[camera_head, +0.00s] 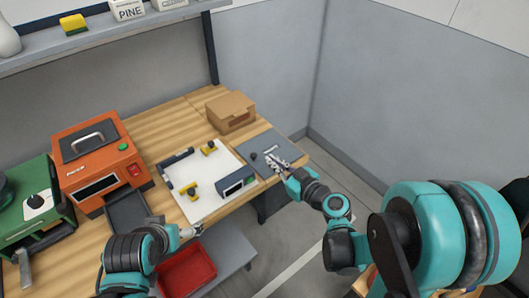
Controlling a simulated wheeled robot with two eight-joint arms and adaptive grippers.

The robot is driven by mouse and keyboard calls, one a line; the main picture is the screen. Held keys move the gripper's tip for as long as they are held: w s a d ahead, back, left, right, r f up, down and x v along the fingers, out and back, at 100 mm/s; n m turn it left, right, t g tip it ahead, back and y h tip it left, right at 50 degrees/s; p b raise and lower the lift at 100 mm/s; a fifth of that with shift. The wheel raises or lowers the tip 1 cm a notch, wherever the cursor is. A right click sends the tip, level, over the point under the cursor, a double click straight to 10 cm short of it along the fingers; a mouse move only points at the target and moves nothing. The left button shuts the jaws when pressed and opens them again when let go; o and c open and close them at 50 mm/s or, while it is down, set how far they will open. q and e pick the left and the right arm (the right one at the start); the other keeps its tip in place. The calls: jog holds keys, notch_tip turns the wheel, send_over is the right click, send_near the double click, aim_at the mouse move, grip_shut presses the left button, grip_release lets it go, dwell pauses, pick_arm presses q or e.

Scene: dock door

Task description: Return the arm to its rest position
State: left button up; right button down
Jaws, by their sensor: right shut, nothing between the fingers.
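My right arm reaches in from the right. Its gripper (275,160) is shut and empty, over the dark grey mat (284,143) at the right end of the wooden workbench (170,130). I cannot tell whether it touches the mat. A small dark round thing (254,156) is just left of its fingers. My left arm comes in at the lower left. Its gripper (198,230) is at the bench's front edge, below the white board; its fingers are too small to tell open from shut.
A cardboard box (230,112) stands behind. An orange machine (98,160) and a green one (38,210) stand left. A red bin (187,271) is below. A shelf (100,35) hangs above.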

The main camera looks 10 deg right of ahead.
jog(key=shift+s+d+r, duration=0.1)
jog(key=shift+s+d, duration=0.15)
jog(key=shift+s, duration=0.25)
jog(key=s+d+m+g+h, duration=0.3)
jog(key=s, duration=0.5)
jog(key=s+d+m+g+h, duration=0.3)
jog(key=s+d+h, duration=0.1)
jog(key=s, duration=0.4)
jog(key=shift+s+f+m+g+h, duration=0.25)
jog(key=shift+s+m+g+h, duration=0.05)
jog(key=shift+m+g, duration=0.1)
jog(key=shift+a, duration=0.1)
